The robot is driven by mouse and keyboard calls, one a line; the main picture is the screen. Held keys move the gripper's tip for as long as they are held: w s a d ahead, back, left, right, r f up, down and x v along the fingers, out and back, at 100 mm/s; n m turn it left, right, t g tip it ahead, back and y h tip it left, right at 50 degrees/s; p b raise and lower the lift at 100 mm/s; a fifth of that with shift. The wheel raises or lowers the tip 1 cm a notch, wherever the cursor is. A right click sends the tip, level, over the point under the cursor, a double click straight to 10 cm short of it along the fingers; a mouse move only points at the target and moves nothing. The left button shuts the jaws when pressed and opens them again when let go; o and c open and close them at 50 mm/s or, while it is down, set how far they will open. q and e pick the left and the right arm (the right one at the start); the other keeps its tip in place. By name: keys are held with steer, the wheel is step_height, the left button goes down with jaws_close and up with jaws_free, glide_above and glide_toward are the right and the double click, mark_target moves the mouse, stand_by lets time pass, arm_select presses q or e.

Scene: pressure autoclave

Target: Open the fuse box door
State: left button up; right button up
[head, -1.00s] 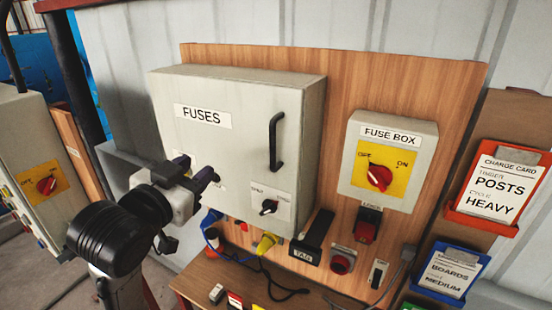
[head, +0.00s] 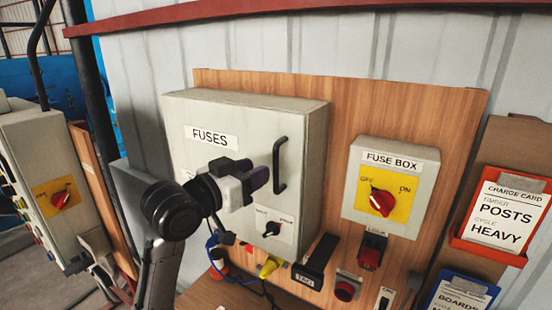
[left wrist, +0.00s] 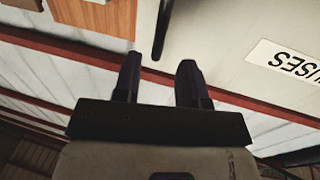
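The grey fuse box door labelled FUSES (head: 235,118) is shut in the head view, with a black vertical bar handle (head: 280,166) near its right edge. A small black rotary knob (head: 271,229) sits on the door below the handle. My left gripper (head: 263,175) is in front of the door, just left of the handle, fingers pointing at it. In the left wrist view, its two dark fingers (left wrist: 160,66) stand apart with nothing held. The handle (left wrist: 163,28) shows beyond the fingertips, in line with the gap. My right gripper is not in view.
Right of the box, on the wooden board (head: 440,110), is a grey FUSE BOX switch (head: 392,162) with a red knob (head: 382,202). Below are a black TAG piece (head: 314,262) and a red lock (head: 372,250). Card holders (head: 497,215) hang at far right.

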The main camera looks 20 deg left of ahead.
mark_target(274, 162)
arm_select(q)
steer(key=shift+p+x, duration=0.5)
steer(key=shift+x, duration=3.05)
jaws_close()
